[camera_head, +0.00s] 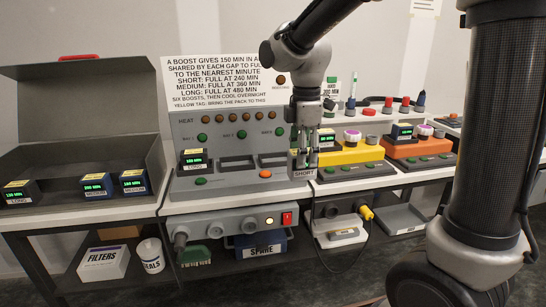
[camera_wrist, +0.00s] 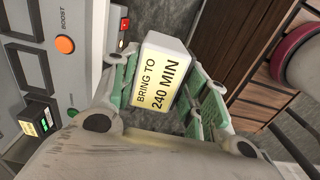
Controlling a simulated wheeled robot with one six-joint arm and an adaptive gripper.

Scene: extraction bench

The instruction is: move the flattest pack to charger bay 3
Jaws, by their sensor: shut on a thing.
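My gripper (camera_head: 304,150) is shut on a pack marked SHORT (camera_head: 304,173) and holds it upright at the right end of the grey charger (camera_head: 222,183). In the wrist view the pack's yellow tag (camera_wrist: 160,82) reads BRING TO 240 MIN and sits between the green finger pads. Bay 3 (camera_head: 272,160) is an empty slot just left of the held pack. Bay 2 (camera_head: 236,163) is also empty. A pack (camera_head: 194,159) with a lit green display stands in bay 1; it also shows in the wrist view (camera_wrist: 38,122). The held pack's own display is not readable.
An open grey case (camera_head: 60,205) at left holds three packs: LONG (camera_head: 18,192), one with its label hidden (camera_head: 96,186), and MEDIUM (camera_head: 133,181). Yellow (camera_head: 352,153) and orange (camera_head: 418,147) units, each with a pack, stand at right. A rules sign (camera_head: 225,74) is behind.

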